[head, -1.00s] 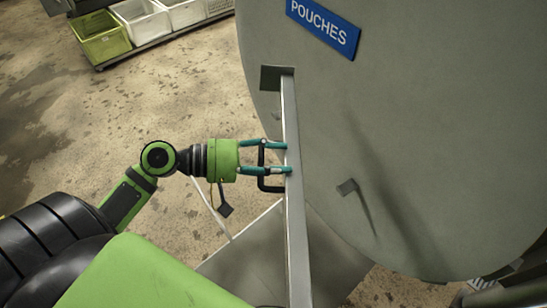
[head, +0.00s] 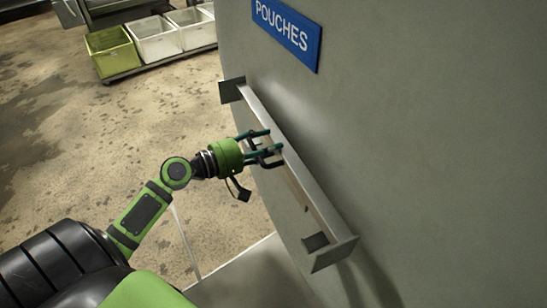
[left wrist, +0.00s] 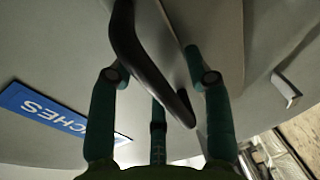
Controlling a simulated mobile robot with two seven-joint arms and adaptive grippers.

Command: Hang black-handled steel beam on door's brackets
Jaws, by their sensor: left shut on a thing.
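The steel beam (head: 300,178) slants along the grey door (head: 440,130) in the head view, with dark plates at its upper end (head: 231,90) and lower end (head: 333,254). My left gripper (head: 263,148) is shut on its black handle (head: 270,160) near the middle. In the left wrist view the handle (left wrist: 143,62) passes between the fingers (left wrist: 160,78). A small bracket (left wrist: 287,90) stands out from the door there, apart from the handle. I cannot tell whether the beam touches any bracket. My right gripper is not in view.
A blue POUCHES sign (head: 287,34) is on the door above the beam; it also shows in the left wrist view (left wrist: 50,108). A yellow crate (head: 112,52) and white crates (head: 155,40) stand on a low rack at the back left. The floor between is clear.

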